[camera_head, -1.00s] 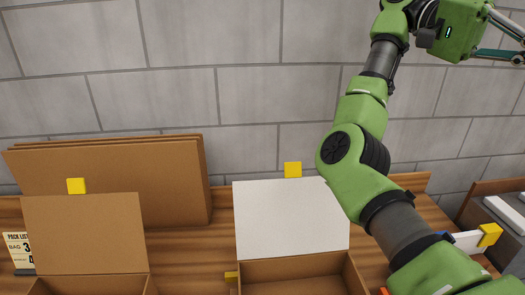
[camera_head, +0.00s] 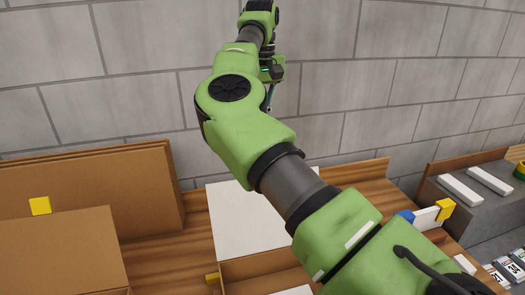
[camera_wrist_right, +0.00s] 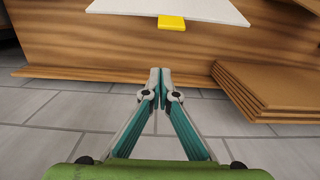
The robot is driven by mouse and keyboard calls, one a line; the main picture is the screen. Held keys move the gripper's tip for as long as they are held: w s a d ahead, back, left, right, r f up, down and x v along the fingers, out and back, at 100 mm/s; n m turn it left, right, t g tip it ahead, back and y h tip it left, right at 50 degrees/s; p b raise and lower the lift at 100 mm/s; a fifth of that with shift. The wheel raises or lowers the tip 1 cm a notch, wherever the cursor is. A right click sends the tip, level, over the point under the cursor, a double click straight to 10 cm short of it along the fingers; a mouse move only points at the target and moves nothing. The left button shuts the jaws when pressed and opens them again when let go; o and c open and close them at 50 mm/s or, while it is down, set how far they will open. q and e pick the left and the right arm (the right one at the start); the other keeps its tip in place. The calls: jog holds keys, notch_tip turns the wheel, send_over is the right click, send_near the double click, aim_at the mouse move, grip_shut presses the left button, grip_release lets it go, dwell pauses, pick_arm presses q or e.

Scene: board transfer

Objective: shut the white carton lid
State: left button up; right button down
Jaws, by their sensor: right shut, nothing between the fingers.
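The white carton lid (camera_head: 240,215) stands raised at the back of its open brown carton (camera_head: 262,266), partly hidden behind my right arm in the head view. In the right wrist view the lid (camera_wrist_right: 200,8) shows at the top edge, with a yellow tab (camera_wrist_right: 171,23) on its edge. My right gripper (camera_wrist_right: 160,72) is shut and empty, apart from the lid and tab. In the head view its hand is mostly hidden behind the arm, high by the wall above the lid. My left gripper is not in view.
Brown boards (camera_head: 150,190) lean on the wall at the left, also in the right wrist view (camera_wrist_right: 265,90). Another carton's brown raised lid (camera_head: 60,250) is at front left. A yellow block with a white bar (camera_head: 426,218) is at right. A grey surface (camera_head: 460,215) holds white bars.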

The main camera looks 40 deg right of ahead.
jog(key=s+a+f+p, duration=0.2)
jog(key=s+f+p, duration=0.1)
jog(key=f, duration=0.3)
jog(key=shift+s+f+p, duration=0.2)
jog(key=shift+s+p, duration=0.05)
jog(key=shift+p, duration=0.3)
